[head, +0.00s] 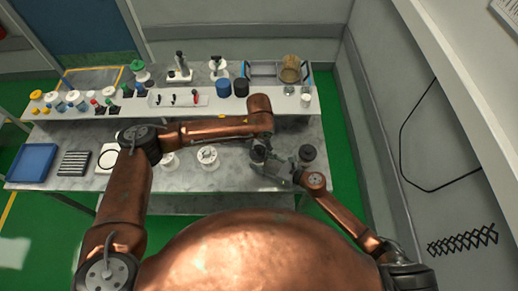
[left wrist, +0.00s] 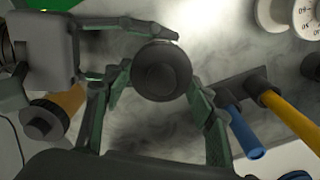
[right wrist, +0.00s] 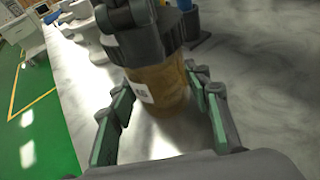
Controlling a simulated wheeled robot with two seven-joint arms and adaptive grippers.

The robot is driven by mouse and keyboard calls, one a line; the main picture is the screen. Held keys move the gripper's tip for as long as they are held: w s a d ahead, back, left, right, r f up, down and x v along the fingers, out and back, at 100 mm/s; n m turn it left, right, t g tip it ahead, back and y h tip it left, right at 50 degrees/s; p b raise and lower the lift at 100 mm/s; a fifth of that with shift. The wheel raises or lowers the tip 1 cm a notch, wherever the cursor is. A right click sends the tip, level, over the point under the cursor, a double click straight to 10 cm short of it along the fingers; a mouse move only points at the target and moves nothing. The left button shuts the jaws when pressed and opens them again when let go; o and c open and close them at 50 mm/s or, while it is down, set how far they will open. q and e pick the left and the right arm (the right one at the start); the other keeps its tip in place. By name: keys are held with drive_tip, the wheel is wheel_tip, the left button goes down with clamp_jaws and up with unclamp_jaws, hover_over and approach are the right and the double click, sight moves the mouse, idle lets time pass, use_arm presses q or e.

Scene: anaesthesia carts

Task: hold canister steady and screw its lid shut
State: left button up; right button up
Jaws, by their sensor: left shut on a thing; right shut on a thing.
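The canister (right wrist: 158,92) is amber with a white label and stands upright on the grey worktop in the right wrist view. Its dark lid (right wrist: 148,45) is on top; from above it is a dark disc in the left wrist view (left wrist: 162,70). My left gripper (head: 258,152) is over the canister, its fingers (left wrist: 158,85) shut on the lid from opposite sides. My right gripper (head: 276,170) comes in low from the right, its fingers (right wrist: 160,78) shut around the canister's body. In the head view, the grippers mostly hide the canister. The lid's seating on the rim is not clear.
A dark round object (head: 307,153) stands close on the right. A white round dial (head: 207,156) is to the left. A raised shelf with bottles runs behind; a blue tray (head: 32,163) is far left.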

use_arm(q)
drive_tip(key=shift+a+m, duration=0.15)
drive_tip(key=shift+m, duration=0.15)
drive_tip(key=shift+m, duration=1.3)
drive_tip(key=m, duration=0.2)
drive_tip(key=shift+m, duration=0.4)
drive_tip(key=o, duration=0.9)
drive_tip(key=shift+s, duration=0.1)
drive_tip(key=shift+d, duration=0.2)
drive_tip(key=shift+n, duration=1.5)
